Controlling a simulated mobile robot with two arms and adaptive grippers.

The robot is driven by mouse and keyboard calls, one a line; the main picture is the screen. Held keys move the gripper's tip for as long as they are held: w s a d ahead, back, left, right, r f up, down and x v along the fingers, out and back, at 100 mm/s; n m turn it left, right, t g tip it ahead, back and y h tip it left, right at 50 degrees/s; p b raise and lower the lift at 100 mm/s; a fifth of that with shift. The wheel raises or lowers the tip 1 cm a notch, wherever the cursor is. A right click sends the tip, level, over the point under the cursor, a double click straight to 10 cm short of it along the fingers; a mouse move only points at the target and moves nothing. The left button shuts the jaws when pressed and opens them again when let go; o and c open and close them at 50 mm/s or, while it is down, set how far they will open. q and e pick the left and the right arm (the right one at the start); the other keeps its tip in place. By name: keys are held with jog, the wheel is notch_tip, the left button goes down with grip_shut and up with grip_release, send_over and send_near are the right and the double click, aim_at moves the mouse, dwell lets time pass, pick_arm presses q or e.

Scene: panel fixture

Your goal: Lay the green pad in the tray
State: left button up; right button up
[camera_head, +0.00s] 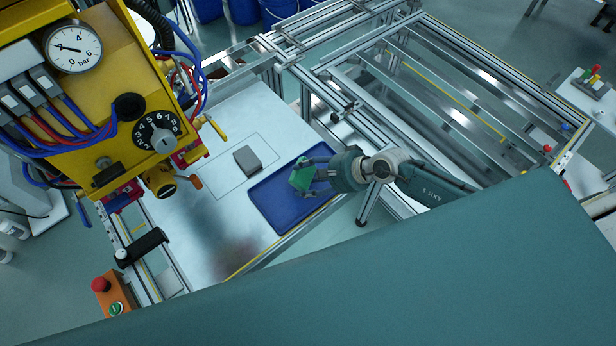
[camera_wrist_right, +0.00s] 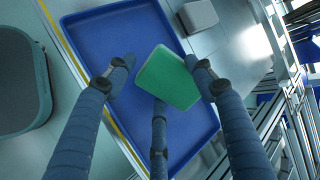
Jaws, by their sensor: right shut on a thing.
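The green pad (camera_head: 301,178) is between the fingers of my right gripper (camera_head: 308,178), which is shut on it. The pad also shows in the right wrist view (camera_wrist_right: 168,78), tilted between the fingers of the right gripper (camera_wrist_right: 160,82). The blue tray (camera_head: 276,201) lies on the metal table below the pad. In the right wrist view the tray (camera_wrist_right: 95,40) fills the area behind the pad and fingers. I cannot tell whether the pad touches the tray floor. My left gripper is not in view.
A grey block (camera_head: 248,160) lies on the table (camera_head: 215,215) left of the tray. A yellow panel (camera_head: 115,75) with gauge, dial and hoses stands at the left. An orange box with a red button (camera_head: 101,285) is at lower left. Aluminium framing (camera_head: 330,75) runs behind.

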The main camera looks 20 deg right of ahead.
jog(key=o, duration=1.3)
